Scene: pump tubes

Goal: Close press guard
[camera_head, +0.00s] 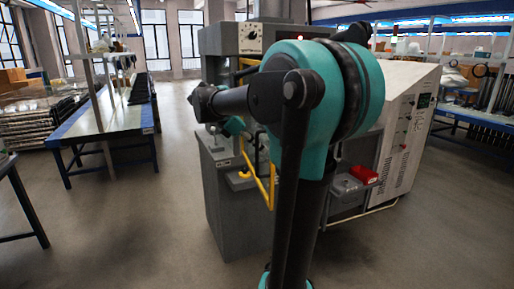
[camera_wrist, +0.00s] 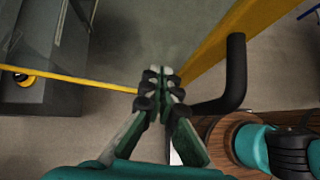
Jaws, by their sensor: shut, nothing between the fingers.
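The grey press (camera_head: 233,190) stands behind my arm in the head view. Part of its yellow guard frame (camera_head: 271,186) shows beside my arm; the rest is hidden. In the wrist view, a broad yellow guard bar (camera_wrist: 232,38) runs up to the right from near the fingertips, and a thin yellow bar (camera_wrist: 75,79) runs to the left. A bent black handle (camera_wrist: 235,72) is on the right, by the broad bar. My gripper (camera_wrist: 162,75) is shut and empty, left of the handle. I cannot tell if its tips touch the guard.
A white cabinet (camera_head: 408,125) with a control panel stands right of the press. A long blue workbench (camera_head: 100,124) is at the left. The floor between the bench and press is clear.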

